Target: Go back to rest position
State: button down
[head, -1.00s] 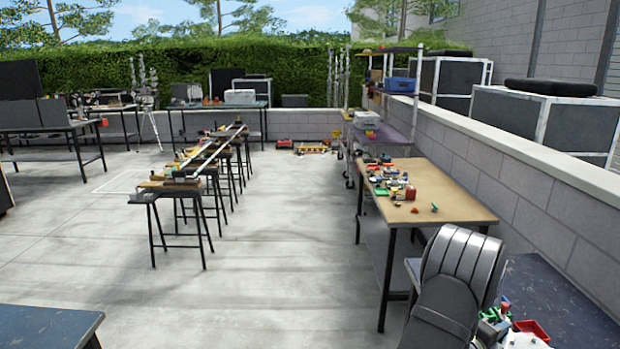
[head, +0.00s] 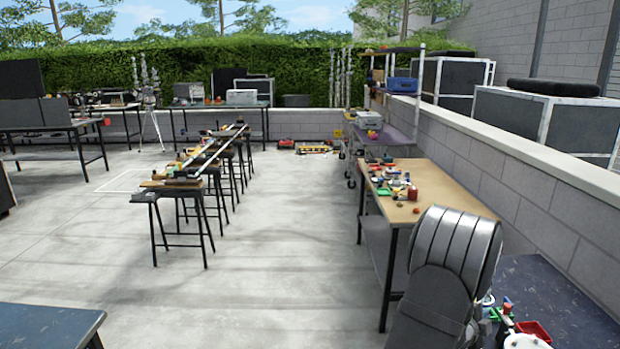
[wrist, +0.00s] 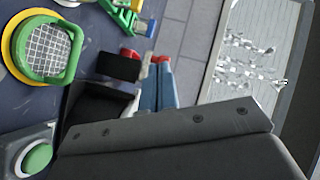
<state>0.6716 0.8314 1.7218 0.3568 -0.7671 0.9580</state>
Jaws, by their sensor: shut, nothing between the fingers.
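My gripper (wrist: 116,72) shows in the wrist view as dark fingers above a dark grey housing with bolts. It is shut and holds nothing. It is over a dark blue surface (wrist: 70,15) with coloured parts around it. In the head view my grey arm fills the lower right, and my gripper is hidden there.
A green round part with a mesh face (wrist: 48,50) lies left of my gripper in the wrist view; blue parts with red ends (wrist: 158,85) are right of it. In the head view, a wooden-topped table (head: 450,192) with small parts stands ahead, beside a wall (head: 540,185). Open floor (head: 270,260) lies left.

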jog(key=w+d+r+n+g+y, duration=0.1)
jog(key=w+r+n+y, duration=0.45)
jog(key=n, duration=0.75)
jog(key=s+r+n+g+y, duration=0.1)
jog(key=s+r+n+g, duration=0.2)
jog(key=s+r+n, duration=0.2)
jog(key=s+r+n+g+y, duration=0.1)
jog(key=s+r+n, duration=0.4)
jog(key=r, duration=0.6)
jog(key=shift+s+a+n+g+y, duration=0.2)
jog(key=shift+n+g+y, duration=0.25)
jog(key=shift+g, duration=0.45)
jog(key=shift+r, duration=0.1)
dwell(0.3)
